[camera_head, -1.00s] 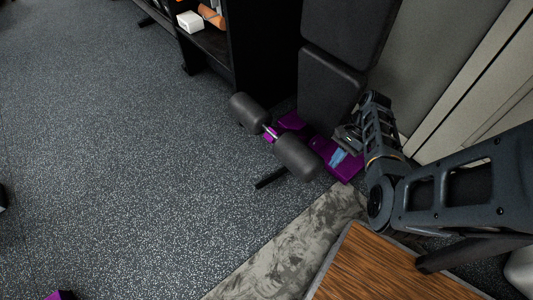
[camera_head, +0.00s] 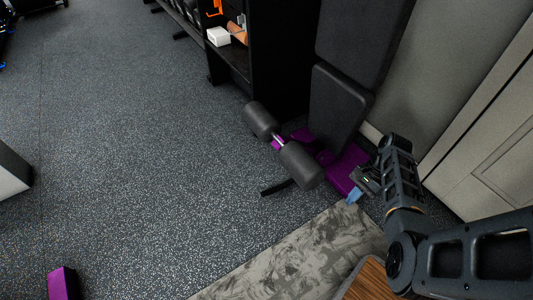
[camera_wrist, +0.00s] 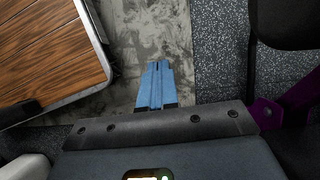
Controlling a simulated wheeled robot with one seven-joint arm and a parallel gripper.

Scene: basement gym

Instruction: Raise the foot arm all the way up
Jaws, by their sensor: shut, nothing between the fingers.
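The foot arm shows in the head view as two dark grey foam rollers on a metal bar (camera_head: 279,142), at the low front end of a bench with a purple frame (camera_head: 343,172). The rollers sit low, a little above the floor. My gripper (camera_head: 354,196) is just right of the nearer roller (camera_head: 301,165), apart from it, beside the purple frame. In the wrist view its blue fingers (camera_wrist: 155,86) are together with nothing between them. A dark rounded shape (camera_wrist: 285,22) at the upper right of the wrist view may be a roller or pad.
The black bench pads (camera_head: 338,105) rise behind the rollers. A black shelf (camera_head: 270,60) stands behind left, a pale wall with a door at right. A wooden-topped piece (camera_wrist: 45,50) and a grey patterned mat (camera_head: 300,255) lie near me.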

